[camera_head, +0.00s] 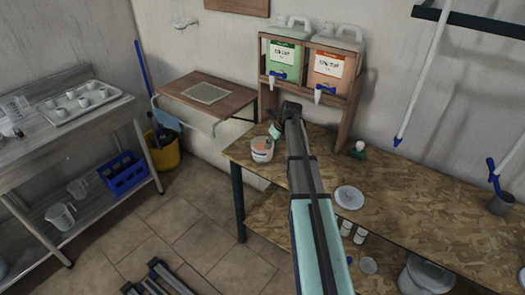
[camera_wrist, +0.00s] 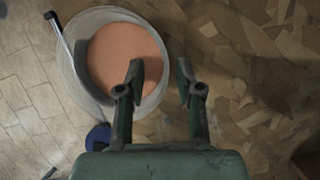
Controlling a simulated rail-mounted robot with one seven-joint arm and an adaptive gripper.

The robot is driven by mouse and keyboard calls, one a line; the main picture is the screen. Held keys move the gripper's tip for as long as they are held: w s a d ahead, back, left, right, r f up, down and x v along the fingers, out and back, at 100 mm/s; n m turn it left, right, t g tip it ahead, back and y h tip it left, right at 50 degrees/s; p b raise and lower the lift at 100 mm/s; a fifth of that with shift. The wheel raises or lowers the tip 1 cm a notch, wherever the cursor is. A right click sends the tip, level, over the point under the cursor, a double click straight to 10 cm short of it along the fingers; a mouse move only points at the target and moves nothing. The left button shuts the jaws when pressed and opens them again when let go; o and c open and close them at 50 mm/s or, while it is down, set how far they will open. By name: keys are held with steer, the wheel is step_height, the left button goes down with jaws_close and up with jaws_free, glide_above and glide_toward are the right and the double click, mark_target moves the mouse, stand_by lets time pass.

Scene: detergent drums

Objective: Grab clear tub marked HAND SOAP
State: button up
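A clear tub (camera_head: 262,150) with orange contents and a pale label stands at the left end of the chipboard bench; the label is too small to read. In the wrist view the tub (camera_wrist: 152,101) is seen from above, its round orange contents inside a clear rim. My gripper (camera_head: 276,130) is just above and to the right of the tub in the head view. In the wrist view my gripper (camera_wrist: 158,78) is open and empty; its left finger overlaps the tub's right part, its right finger is over bare board. I cannot tell whether they touch.
A wooden rack (camera_head: 350,112) behind holds a green drum (camera_head: 284,58) and an orange drum (camera_head: 329,70) with blue taps. A green-topped item (camera_head: 359,150) and a white lid (camera_head: 349,197) are on the bench (camera_head: 420,210). A folding shelf (camera_head: 178,87) is at left.

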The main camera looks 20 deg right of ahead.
steer(key=shift+p+x, duration=0.45)
steer(key=shift+x, duration=1.3)
steer(key=shift+d, duration=0.15)
jaws_close()
steer(key=shift+r, duration=0.2)
step_height(320, 180, up, 19)
steer(key=b, duration=0.4)
steer(key=shift+r, duration=0.15)
